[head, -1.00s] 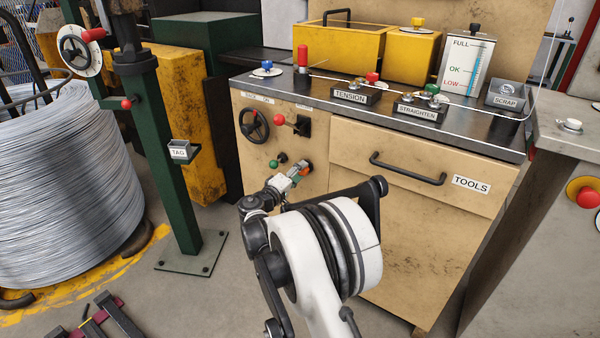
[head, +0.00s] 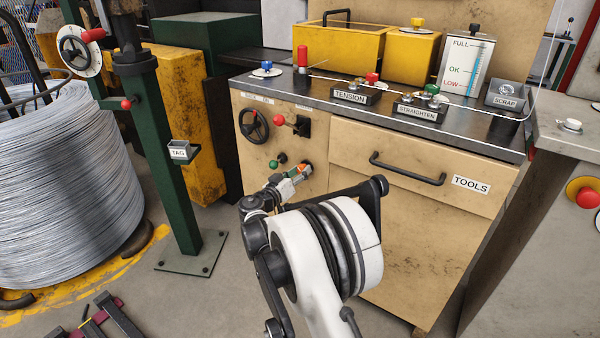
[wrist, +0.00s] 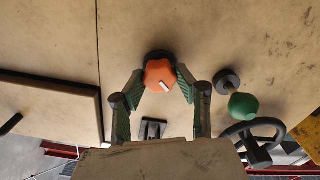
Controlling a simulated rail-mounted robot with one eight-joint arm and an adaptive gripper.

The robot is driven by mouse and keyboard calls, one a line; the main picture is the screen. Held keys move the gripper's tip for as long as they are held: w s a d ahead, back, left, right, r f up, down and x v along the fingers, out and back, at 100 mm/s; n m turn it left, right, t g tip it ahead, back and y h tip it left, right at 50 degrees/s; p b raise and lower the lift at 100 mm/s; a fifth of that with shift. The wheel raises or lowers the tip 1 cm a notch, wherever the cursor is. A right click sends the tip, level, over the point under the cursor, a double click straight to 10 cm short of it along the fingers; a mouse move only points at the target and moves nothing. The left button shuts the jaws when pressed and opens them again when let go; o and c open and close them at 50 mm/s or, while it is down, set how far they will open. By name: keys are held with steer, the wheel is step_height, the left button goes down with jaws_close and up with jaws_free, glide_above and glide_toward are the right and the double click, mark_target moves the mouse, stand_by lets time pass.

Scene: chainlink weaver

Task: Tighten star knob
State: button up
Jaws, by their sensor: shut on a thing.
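The orange star knob (wrist: 158,72) sits on a dark round base on the beige cabinet front, with a white mark on its face. My gripper (wrist: 161,80) has its two green-padded fingers on either side of the knob, closed on it. In the head view the knob (head: 302,168) is a small orange patch, mostly hidden by my gripper (head: 297,173), which reaches to the cabinet front from below left.
A green ball knob (wrist: 243,106) on a dark base is close beside my right finger in the wrist view. A black handwheel (head: 254,125) and a red-tipped lever (head: 290,121) are above. The TOOLS drawer handle (head: 408,170) projects at right.

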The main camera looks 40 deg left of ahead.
steer(key=shift+m, duration=1.6)
steer(key=o, duration=1.1)
steer(key=shift+o, duration=0.2)
steer(key=s+d, duration=0.1)
steer(key=s, duration=1.1)
steer(key=shift+d, duration=0.1)
